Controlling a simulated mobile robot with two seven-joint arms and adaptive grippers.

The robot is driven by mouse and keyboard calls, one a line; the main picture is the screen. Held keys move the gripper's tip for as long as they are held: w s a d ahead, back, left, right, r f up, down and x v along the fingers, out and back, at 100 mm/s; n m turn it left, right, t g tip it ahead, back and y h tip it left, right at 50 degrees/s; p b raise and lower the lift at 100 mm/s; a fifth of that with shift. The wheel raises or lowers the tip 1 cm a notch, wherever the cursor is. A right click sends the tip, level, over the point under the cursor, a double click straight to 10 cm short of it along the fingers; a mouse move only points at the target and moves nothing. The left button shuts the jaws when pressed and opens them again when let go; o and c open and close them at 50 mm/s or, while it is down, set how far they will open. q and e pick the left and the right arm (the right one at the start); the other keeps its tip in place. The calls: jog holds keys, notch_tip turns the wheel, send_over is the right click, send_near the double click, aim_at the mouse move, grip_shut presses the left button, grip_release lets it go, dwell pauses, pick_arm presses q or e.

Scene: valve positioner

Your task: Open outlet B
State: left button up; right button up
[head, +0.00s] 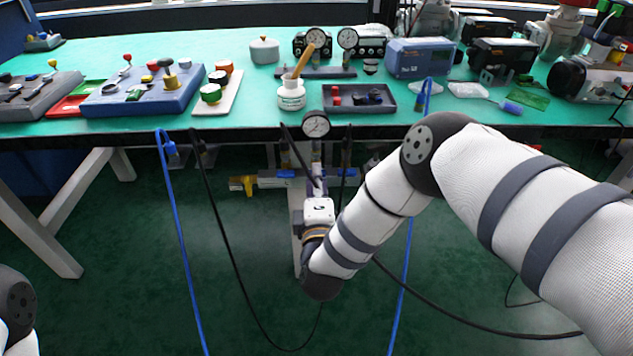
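A manifold bar (280,181) with blue parts runs below the front edge of the bench, with a yellow part (243,184) at its left end. A round dial gauge (315,124) stands above the bar's middle. No label for outlet B is readable. My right gripper (317,178) reaches up to the bar just under the gauge. Its fingers are small and overlap the bar, so I cannot tell whether they touch or hold anything. My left gripper is out of view; only a bit of my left arm shows at the lower left.
Blue hoses (178,230) and black hoses (221,230) hang from the bench front to the floor. The floor at the lower left is mostly clear.

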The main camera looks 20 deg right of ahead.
grip_shut()
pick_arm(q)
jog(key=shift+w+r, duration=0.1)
pick_arm(e)
jog(key=shift+m, duration=0.3)
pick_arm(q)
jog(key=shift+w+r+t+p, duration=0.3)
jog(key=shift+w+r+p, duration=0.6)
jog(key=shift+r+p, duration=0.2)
pick_arm(e)
jog(key=m, duration=1.7)
jog(key=shift+m, duration=0.3)
grip_release()
